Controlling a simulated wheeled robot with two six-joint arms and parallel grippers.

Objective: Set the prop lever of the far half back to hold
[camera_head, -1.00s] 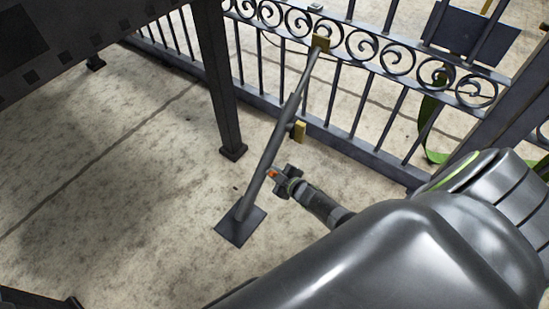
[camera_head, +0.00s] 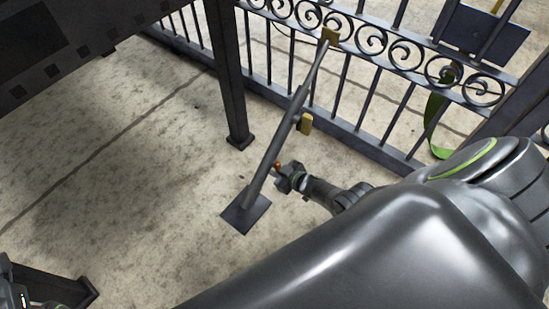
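A small orange-red knob (camera_head: 278,167) shows at the lower strut, possibly the lever's end. My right gripper (camera_head: 284,178) is right beside this knob, from the right. Its fingers are small and dark, so I cannot tell whether they are open or touching the knob.
A dark post (camera_head: 227,80) stands left of the prop. A dark panel (camera_head: 60,45) fills the upper left. A green strap (camera_head: 437,125) hangs near a dark blue plate (camera_head: 478,32) at the gate's right. The concrete floor left of the prop is clear.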

